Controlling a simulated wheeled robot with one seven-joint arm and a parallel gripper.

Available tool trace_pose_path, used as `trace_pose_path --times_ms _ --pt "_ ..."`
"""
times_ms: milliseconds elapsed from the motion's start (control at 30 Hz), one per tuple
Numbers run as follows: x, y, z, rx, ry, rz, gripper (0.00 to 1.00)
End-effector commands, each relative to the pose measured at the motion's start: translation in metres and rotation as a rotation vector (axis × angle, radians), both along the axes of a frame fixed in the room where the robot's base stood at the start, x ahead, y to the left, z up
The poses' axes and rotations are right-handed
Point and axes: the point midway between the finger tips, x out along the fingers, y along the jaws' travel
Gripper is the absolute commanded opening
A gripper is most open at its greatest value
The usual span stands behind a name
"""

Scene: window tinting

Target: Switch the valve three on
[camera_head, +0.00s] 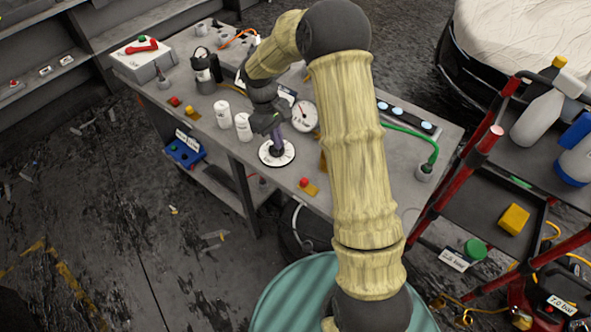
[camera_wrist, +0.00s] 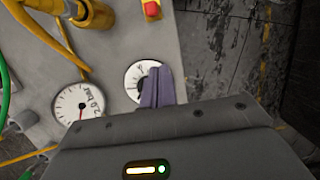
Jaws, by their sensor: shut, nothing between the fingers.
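A round white dial plate (camera_head: 270,159) with dark markings lies on the grey workbench, near its front edge. I cannot read which valve number it bears. My gripper (camera_head: 277,148) points down at this dial, its purple fingers shut with nothing between them. In the wrist view the fingers (camera_wrist: 157,88) cover the right part of the dial plate (camera_wrist: 133,83). They hide most of the dial's middle, and I cannot tell whether they touch it.
A pressure gauge (camera_head: 304,116) stands beside the dial; the wrist view reads 2.0 bar on it (camera_wrist: 72,107). White canisters (camera_head: 243,127) stand left of my gripper. A red button on a yellow base (camera_head: 309,186) sits right of the dial. A red-framed cart (camera_head: 465,185) stands at the right.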

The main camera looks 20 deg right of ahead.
Motion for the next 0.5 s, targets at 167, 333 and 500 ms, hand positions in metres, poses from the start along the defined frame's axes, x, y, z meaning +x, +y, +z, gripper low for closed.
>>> trace_pose_path --times_ms 167,333,500 --pt "-0.001 0.0 -0.001 0.0 0.0 0.001 0.0" --pt "-0.003 -0.002 -0.013 -0.001 0.002 0.001 0.0" --pt "-0.009 -0.006 -0.038 -0.001 0.004 0.0 0.0"
